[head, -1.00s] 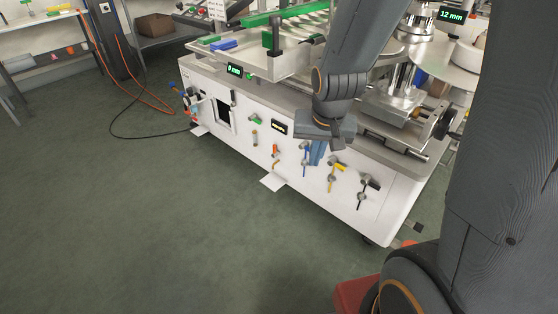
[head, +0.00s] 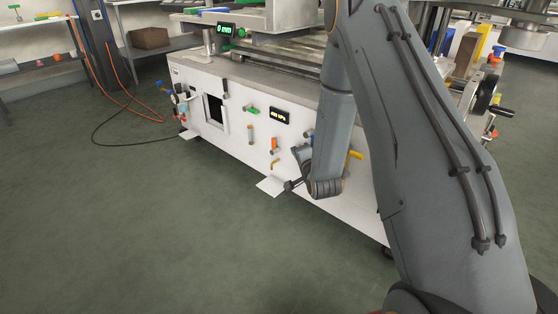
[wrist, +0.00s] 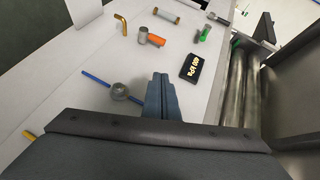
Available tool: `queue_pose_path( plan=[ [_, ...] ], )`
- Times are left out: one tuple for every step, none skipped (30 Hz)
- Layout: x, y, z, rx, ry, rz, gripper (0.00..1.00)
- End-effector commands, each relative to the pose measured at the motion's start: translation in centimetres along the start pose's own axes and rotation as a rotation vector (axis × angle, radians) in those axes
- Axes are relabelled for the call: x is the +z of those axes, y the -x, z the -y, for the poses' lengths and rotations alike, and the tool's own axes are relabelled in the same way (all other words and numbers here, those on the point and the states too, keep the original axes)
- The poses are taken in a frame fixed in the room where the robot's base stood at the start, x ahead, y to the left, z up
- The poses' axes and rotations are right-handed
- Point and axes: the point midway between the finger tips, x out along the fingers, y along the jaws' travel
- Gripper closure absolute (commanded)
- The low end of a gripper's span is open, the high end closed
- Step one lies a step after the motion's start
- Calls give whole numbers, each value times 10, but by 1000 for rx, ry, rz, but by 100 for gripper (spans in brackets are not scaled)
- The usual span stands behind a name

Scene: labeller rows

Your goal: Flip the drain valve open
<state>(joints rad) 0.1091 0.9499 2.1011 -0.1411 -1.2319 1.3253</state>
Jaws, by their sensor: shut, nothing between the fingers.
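No label for the drain valve is readable. A short valve with an orange handle (head: 274,144) sits on the white front panel of the machine, above a bent brass spout (head: 275,162). In the wrist view the orange handle (wrist: 155,40) lies beside the brass spout (wrist: 121,24). A steel valve with a thin blue lever (wrist: 118,90) lies just left of my gripper's fingers. My gripper (wrist: 163,82) is shut and empty, pointing over the panel between the blue-lever valve and the black display. I cannot tell whether it touches anything. My forearm hides part of the right-hand valves in the head view.
A square dark opening (head: 215,112) is further left. Green floor is free in front.

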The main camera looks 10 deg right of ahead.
Motion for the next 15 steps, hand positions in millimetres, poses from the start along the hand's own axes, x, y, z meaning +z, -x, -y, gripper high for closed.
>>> queue_pose_path(
  plan=[
    [5, -13, -24, -38, -45, -7, 100],
    [6, -17, -30, -65, -72, -11, 100],
    [7, -22, -37, -99, -106, -15, 100],
    [8, -24, -42, -122, -130, -17, 100],
    [8, -27, -47, -144, -151, -19, 100],
    [9, -29, -52, -169, -178, -20, 100],
    [10, -31, -55, -186, -194, -21, 100],
    [10, -32, -58, -200, -209, -21, 100],
    [10, -32, -61, -216, -225, -22, 100],
    [10, -33, -62, -226, -235, -22, 100],
    [10, -33, -63, -235, -242, -22, 100],
    [10, -34, -64, -242, -250, -22, 100],
    [10, -34, -64, -247, -254, -21, 100],
    [10, -34, -64, -250, -257, -21, 100],
    [10, -33, -63, -252, -259, -21, 100]
  ],
)
